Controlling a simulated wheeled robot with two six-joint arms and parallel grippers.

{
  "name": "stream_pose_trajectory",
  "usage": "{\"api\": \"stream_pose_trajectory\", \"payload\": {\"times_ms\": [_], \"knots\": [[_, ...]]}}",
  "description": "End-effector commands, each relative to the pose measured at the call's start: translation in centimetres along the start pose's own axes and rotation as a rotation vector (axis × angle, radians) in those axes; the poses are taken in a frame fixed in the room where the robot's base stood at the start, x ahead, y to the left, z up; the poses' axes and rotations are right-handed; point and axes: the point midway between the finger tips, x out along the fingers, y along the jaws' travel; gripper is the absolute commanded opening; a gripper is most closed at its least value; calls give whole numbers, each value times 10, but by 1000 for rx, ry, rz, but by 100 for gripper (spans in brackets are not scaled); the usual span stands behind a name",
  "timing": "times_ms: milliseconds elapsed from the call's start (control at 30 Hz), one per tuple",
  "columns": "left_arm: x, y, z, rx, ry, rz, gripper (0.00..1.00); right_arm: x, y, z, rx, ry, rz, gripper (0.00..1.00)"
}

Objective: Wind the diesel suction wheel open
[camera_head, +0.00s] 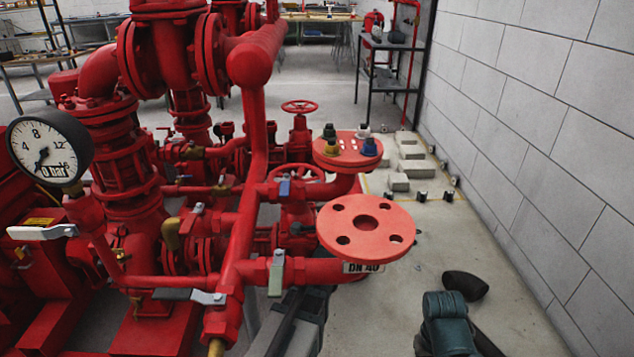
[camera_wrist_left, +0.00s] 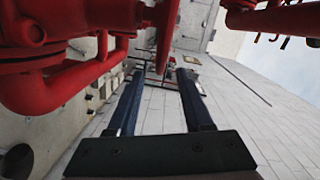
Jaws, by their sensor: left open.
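Two red handwheels show in the head view. One (camera_head: 300,106) stands on a valve farther back; the other (camera_head: 295,172) is nearer and partly hidden by pipes and a blue-handled fitting. I cannot tell from any label which is the diesel suction wheel. In the left wrist view my left gripper (camera_wrist_left: 160,75) is open, with two dark blue fingers apart. Nothing is held. My right gripper's fingers do not show.
A pressure gauge (camera_head: 46,148) stands at the left. A round red flange (camera_head: 366,224) and a second flange (camera_head: 348,150) with coloured caps jut out at the right. Red pipes crowd the left and middle. Pale floor lies along the block wall (camera_head: 540,130).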

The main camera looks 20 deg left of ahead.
Motion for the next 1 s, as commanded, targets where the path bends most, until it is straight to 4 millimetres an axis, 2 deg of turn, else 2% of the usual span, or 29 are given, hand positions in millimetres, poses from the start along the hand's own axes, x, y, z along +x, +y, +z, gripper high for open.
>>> {"api": "stream_pose_trajectory", "payload": {"times_ms": [33, 100, 400, 600, 900, 1000], "knots": [[16, 1, -1, 0, -2, 0, 51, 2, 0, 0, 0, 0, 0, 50], [30, 1, -1, 0, -1, 0, 51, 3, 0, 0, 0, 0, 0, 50], [73, 1, 0, -1, -1, 0, 51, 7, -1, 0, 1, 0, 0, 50], [84, 0, 0, 0, 0, 0, 51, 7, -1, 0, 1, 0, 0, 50], [84, 0, 0, -1, 1, 0, 51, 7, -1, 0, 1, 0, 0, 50], [84, 0, 0, -1, 0, 0, 35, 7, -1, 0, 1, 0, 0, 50]]}}
